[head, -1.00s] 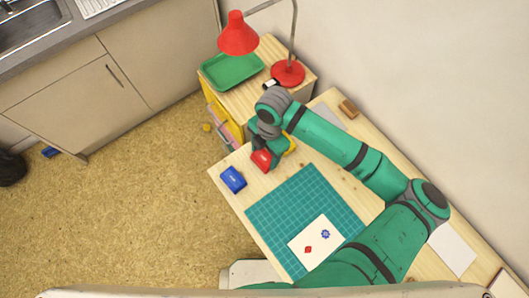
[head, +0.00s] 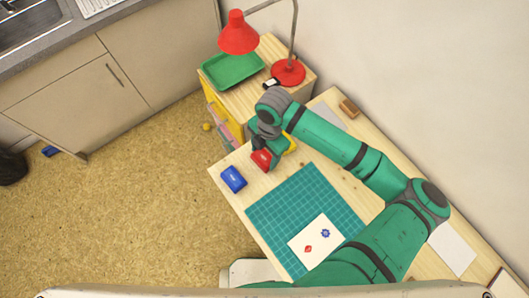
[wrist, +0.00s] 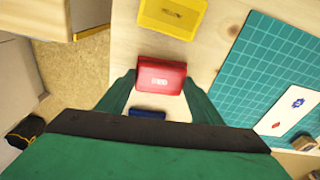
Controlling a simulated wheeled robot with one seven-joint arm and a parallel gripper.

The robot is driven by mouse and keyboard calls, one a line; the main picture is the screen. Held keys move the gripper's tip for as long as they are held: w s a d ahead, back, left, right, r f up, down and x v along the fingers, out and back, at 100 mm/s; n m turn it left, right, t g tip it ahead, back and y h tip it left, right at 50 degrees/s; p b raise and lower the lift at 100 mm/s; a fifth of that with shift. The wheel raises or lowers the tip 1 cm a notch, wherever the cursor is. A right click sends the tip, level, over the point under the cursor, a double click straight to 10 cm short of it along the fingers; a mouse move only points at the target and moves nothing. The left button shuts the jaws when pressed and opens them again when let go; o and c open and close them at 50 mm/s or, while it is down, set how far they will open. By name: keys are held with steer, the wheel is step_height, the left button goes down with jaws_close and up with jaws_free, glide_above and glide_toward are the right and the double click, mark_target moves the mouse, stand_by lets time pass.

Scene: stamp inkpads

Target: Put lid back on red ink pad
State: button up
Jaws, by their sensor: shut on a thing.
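My gripper (wrist: 160,80) is shut on the red lid (wrist: 163,77), a labelled red piece between its two green fingertips in the wrist view. In the head view the red lid (head: 262,160) shows below my gripper (head: 270,155), near the left end of the desk. The base of the red ink pad cannot be told apart from the lid; whether the lid sits on it or just above it cannot be told.
The blue ink pad (head: 233,179) is on the desk left of the gripper. The yellow ink pad (wrist: 172,17) is on the other side. A teal cutting mat (head: 290,200) bears a stamped card (head: 312,255). A red lamp (head: 288,72) and green tray (head: 232,70) stand behind.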

steer(key=o, duration=1.5)
steer(key=shift+r, duration=3.55)
jaws_close()
steer(key=shift+f, duration=3)
